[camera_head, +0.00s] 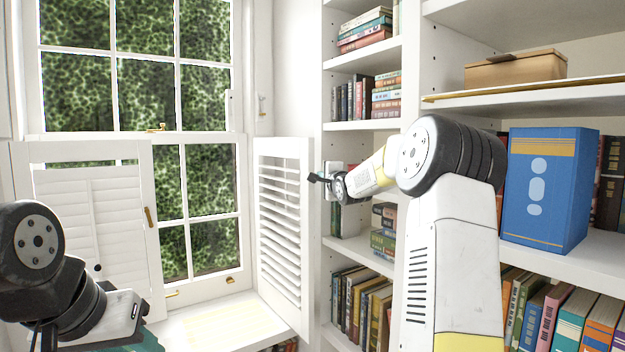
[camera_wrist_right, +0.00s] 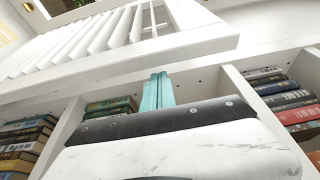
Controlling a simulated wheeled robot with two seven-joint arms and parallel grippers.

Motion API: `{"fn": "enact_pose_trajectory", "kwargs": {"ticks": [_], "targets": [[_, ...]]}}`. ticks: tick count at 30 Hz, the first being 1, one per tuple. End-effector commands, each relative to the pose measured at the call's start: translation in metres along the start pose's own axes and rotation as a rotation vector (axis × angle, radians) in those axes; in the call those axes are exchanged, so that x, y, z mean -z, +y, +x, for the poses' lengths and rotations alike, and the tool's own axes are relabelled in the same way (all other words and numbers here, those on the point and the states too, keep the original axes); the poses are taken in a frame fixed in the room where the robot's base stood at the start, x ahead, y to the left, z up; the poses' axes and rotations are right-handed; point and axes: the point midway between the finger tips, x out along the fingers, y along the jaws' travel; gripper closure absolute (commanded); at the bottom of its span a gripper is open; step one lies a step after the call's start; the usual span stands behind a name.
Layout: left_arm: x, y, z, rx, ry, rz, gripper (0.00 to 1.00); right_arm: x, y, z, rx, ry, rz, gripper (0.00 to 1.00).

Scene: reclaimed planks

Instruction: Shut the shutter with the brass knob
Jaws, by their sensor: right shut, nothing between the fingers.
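The right louvred shutter (camera_head: 280,230) stands swung open at the right side of the window, its slats facing the room. It also shows across the top of the right wrist view (camera_wrist_right: 110,55). The left shutter (camera_head: 147,180) stands at the left of the window and bears a brass-coloured pull (camera_head: 150,217). A small brass piece (camera_wrist_right: 28,6) shows in the right wrist view; I cannot tell what it belongs to. My right gripper (camera_head: 318,178) is by the right shutter's outer edge, its teal fingers (camera_wrist_right: 158,88) shut and empty. My left gripper (camera_head: 142,342) is partly cut off at the bottom.
A white bookcase (camera_head: 362,126) stands close right of the right shutter, with books, a blue box file (camera_head: 545,188) and a tan box (camera_head: 515,68). The window sill (camera_head: 215,322) between the shutters looks clear. My right arm crosses in front of the shelves.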

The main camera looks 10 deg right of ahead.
Motion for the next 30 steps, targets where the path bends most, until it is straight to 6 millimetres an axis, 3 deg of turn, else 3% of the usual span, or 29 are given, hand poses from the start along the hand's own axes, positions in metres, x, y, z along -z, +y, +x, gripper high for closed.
{"fn": "enact_pose_trajectory", "kwargs": {"ticks": [6,20,26,30], "targets": [[0.000,0.000,0.000,0.000,0.000,0.000,0.64,-0.001,0.000,0.022,-0.001,-0.001,0.000,1.00],[0.000,0.000,0.000,0.000,0.000,0.000,0.64,-0.002,0.000,0.024,-0.001,0.000,-0.001,1.00],[0.000,0.000,0.000,0.000,0.000,0.000,0.64,-0.023,-0.001,0.017,0.000,-0.004,0.001,1.00],[0.000,0.000,0.000,0.000,0.000,0.000,0.64,-0.057,-0.001,0.008,0.000,-0.007,0.001,1.00]]}}
